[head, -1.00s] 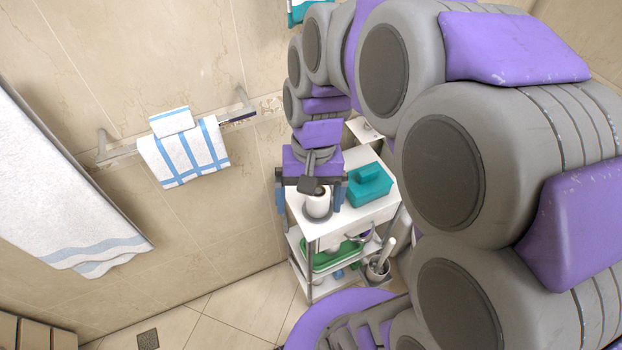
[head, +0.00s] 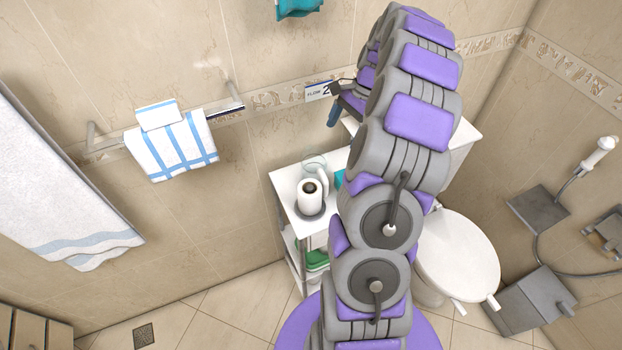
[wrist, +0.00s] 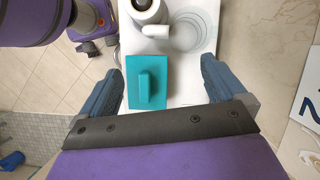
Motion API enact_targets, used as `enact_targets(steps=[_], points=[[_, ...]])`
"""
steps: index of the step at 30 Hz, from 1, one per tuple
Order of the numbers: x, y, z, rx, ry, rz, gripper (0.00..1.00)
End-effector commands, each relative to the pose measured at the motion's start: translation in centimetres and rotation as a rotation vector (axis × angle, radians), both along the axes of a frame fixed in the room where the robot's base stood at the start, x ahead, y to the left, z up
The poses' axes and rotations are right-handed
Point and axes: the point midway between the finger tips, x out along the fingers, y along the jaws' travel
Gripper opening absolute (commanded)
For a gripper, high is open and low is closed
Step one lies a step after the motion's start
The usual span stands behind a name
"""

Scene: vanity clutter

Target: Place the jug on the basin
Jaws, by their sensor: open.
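My gripper (head: 336,108) is raised above the cart near the wall, partly hidden by my arm. In the wrist view my gripper (wrist: 162,72) has its blue fingers wide apart, with nothing held between them. The teal lidded box below shows between the fingers.
The teal box (wrist: 134,90) lies on the cart top, mostly hidden by my arm in the head view. A green tray (head: 312,259) is on a lower shelf. The toilet (head: 458,250) stands right.

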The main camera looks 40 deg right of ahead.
Motion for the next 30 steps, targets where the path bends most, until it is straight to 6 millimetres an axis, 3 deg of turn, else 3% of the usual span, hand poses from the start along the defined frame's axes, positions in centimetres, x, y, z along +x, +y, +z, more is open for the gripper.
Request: enact_targets(steps=[5, 19, 30], points=[[-0.1, 0.1, -1.3, 0.001, 0.007, -0.021, 0.98], [0.2, 3.2, -9.9, 0.006, 0.008, -0.018, 0.98], [0.4, 4.3, -12.1, 0.0, 0.005, -0.019, 0.98]])
